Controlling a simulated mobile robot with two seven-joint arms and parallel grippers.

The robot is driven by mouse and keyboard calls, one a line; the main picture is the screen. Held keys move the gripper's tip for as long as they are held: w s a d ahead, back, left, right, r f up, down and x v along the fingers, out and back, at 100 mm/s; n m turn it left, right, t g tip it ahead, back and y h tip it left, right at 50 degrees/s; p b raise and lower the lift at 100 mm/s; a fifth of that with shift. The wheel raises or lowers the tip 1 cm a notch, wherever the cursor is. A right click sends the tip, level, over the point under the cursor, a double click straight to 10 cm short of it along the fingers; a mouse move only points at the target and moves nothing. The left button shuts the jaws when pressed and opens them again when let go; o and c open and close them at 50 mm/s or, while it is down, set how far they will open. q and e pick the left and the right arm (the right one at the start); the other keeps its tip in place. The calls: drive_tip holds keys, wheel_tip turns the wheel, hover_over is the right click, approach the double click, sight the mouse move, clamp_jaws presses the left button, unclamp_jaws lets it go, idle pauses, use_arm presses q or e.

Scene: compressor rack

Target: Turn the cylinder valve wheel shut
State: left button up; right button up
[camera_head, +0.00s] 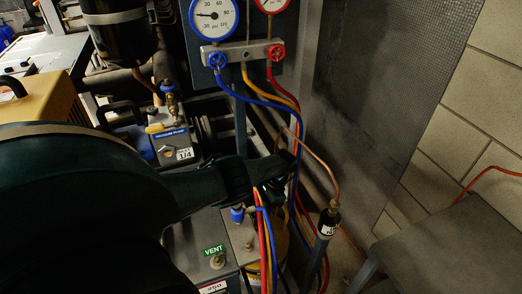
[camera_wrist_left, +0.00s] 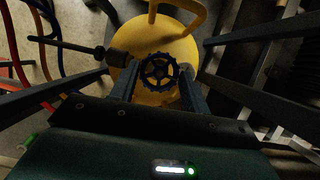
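The cylinder valve wheel (camera_wrist_left: 160,71) is a dark blue spoked handwheel above a yellow cylinder (camera_wrist_left: 178,42), seen in the left wrist view. My left gripper (camera_wrist_left: 159,76) is open, with one finger on each side of the wheel. Small gaps seem to show between fingers and rim; contact cannot be told for sure. In the head view my left arm reaches in from the left, and its gripper (camera_head: 272,172) points down among the hoses. There the gripper and hoses hide the wheel. My right gripper is in neither view.
Red, yellow and blue hoses (camera_head: 265,235) hang close around the gripper from the gauge manifold (camera_head: 243,53). A labelled black tube (camera_head: 327,225) with a copper line stands to its right. A vacuum pump (camera_head: 172,145) and a VENT panel (camera_head: 214,258) are nearby. A grey bench (camera_head: 450,245) stands at right.

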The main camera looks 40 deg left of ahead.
use_arm(q)
drive_tip(key=c, duration=0.4)
drive_tip(key=shift+c, duration=0.2)
